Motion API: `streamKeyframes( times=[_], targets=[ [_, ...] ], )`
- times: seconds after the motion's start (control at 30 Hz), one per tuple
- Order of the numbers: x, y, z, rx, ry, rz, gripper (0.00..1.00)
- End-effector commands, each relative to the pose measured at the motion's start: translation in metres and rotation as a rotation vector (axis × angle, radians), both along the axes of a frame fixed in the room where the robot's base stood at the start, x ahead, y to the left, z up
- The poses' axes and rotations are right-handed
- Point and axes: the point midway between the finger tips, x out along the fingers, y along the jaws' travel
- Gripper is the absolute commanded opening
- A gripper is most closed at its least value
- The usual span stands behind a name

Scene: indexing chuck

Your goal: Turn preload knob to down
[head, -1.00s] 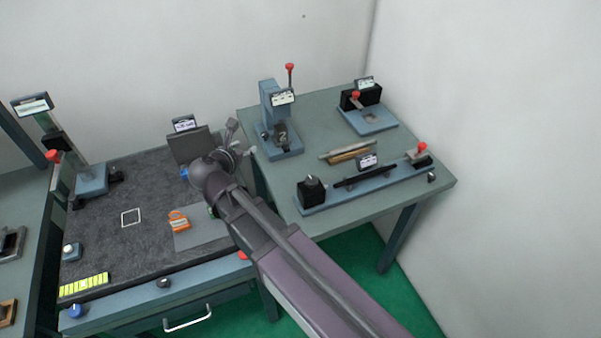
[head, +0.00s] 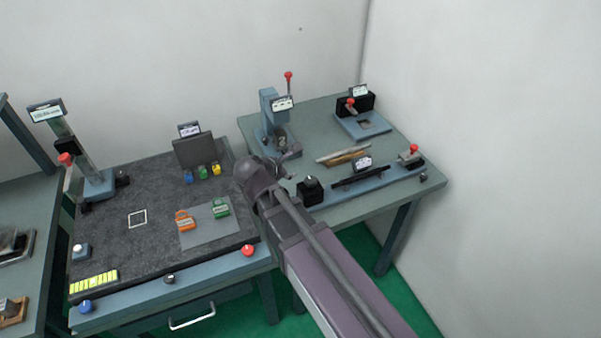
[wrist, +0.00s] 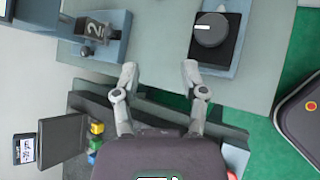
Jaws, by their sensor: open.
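A round black knob (wrist: 210,29) with a white pointer line sits on a black block at the end of a blue rail. In the wrist view its line points left. The knob also shows in the head view (head: 311,181), just right of my gripper (head: 288,165). No label reading preload is legible. In the wrist view my gripper (wrist: 159,70) is open and empty. Its fingertips are below and left of the knob, apart from it. In the head view my wrist partly hides the gripper.
A blue fixture with a wheel marked 2 (wrist: 95,31) stands left of the knob. Black bar (head: 358,178), red-tipped lever (head: 413,150) and loose rods (head: 343,155) lie on the right table. A dark upright panel (head: 194,151) and padlocks (head: 221,209) are on the left bench.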

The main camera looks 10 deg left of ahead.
Motion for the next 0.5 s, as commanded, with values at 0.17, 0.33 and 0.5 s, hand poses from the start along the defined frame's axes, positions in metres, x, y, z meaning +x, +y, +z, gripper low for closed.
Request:
streamKeyframes(
  times=[0.17, 0.33, 0.5],
  targets=[
    [0.003, -0.022, -0.006, 0.068, 0.014, -0.088, 0.56],
    [0.004, -0.034, -0.009, 0.107, 0.022, -0.141, 0.56],
    [0.005, -0.038, -0.01, 0.12, 0.025, -0.157, 0.56]
  ],
)
